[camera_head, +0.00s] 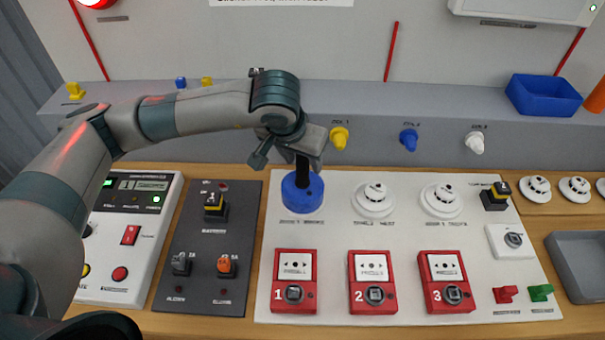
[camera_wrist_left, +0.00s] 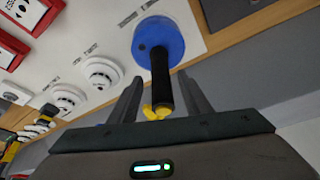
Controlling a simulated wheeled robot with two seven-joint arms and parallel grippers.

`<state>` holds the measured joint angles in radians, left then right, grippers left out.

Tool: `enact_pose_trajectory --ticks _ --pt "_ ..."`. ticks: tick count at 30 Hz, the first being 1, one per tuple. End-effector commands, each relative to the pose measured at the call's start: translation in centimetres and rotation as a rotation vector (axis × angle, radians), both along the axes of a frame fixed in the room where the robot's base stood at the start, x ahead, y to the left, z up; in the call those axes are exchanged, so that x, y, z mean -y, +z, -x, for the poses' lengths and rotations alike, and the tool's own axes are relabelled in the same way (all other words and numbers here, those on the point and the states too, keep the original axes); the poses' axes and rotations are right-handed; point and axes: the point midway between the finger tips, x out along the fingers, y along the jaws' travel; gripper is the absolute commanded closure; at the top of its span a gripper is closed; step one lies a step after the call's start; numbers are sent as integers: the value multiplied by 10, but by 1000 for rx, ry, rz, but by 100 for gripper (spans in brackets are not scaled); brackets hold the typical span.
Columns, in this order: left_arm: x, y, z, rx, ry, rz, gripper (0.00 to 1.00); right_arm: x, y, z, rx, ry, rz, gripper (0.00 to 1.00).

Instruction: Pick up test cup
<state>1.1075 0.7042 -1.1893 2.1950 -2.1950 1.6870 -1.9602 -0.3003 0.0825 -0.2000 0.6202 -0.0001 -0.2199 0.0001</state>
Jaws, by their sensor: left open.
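The test cup (camera_head: 303,195) is blue with a black upright handle (camera_head: 302,165). It stands on the white panel at the left end of the row of detectors. My left gripper (camera_head: 292,150) is above the cup, its jaws open. In the left wrist view, the black handle lies between the two spread fingers (camera_wrist_left: 161,86), and the blue cup (camera_wrist_left: 160,42) shows beyond the fingertips. I cannot tell whether either finger touches the handle. My gripper hides the top of the handle in the head view. My right gripper is in neither view.
Two white detectors (camera_head: 375,199) (camera_head: 441,199) stand to the right of the cup. Red call points (camera_head: 295,280) line the panel's front. A dark switch panel (camera_head: 207,250) lies to the left. A blue bin (camera_head: 543,96) sits on the back ledge, and a grey tray (camera_head: 583,262) lies at right.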

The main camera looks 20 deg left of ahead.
Motion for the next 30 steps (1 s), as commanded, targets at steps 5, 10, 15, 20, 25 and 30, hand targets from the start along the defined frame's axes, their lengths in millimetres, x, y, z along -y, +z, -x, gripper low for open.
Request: enact_pose_trajectory --ticks 5,10,15,20,25,30 --pt "0 -2 -1 0 0 0 56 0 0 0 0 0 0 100" --pt "0 -2 -1 0 0 0 56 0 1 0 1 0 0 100" --pt "0 -6 -2 -4 2 0 56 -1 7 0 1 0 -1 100" --pt "0 -17 -7 -5 1 0 56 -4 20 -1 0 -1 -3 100" --pt "0 -35 -14 -5 2 -1 56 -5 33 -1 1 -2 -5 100" --pt "1 -48 -20 -2 1 0 56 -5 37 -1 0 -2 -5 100"
